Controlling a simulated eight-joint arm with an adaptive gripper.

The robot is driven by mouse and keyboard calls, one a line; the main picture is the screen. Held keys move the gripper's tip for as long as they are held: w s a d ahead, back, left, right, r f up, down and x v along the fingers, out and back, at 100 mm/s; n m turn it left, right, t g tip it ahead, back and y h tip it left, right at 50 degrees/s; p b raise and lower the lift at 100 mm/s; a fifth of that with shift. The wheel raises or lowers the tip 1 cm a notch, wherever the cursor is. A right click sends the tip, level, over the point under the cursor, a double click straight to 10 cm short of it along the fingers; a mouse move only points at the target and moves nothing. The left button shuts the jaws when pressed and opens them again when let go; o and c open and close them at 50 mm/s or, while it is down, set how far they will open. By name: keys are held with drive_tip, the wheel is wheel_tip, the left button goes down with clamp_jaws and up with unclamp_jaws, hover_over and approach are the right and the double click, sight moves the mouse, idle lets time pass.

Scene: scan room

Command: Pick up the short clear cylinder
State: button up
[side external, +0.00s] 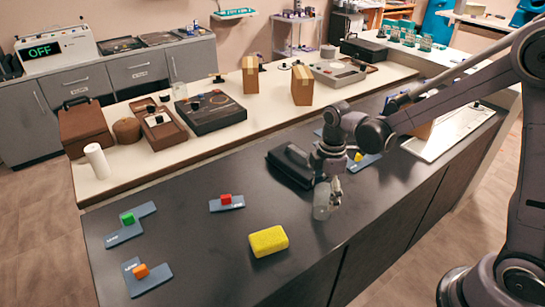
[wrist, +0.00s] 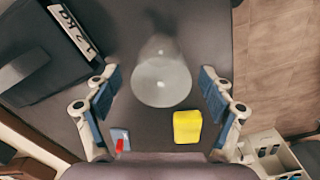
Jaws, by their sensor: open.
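The short clear cylinder (side external: 321,204) stands on the dark counter, below my gripper (side external: 328,178). In the wrist view the translucent cylinder (wrist: 162,84) appears between the two blue-padded fingers of my gripper (wrist: 160,76). The fingers are spread wide, with a visible gap on each side of it. My gripper is open and empty. In the side external view the gripper overlaps the cylinder's top, so I cannot tell how far the fingertips reach down beside it.
A black case (side external: 290,165) lies close behind the cylinder, to the left. A yellow block (side external: 268,241) lies in front and left. Blue plates with red (side external: 226,199), green (side external: 128,218), orange (side external: 140,270) and yellow (side external: 358,156) pieces lie around. Dark counter between them is bare.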

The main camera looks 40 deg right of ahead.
sight(323, 204)
drive_tip(key=shift+f, duration=2.6)
drive_tip(key=c, duration=1.5)
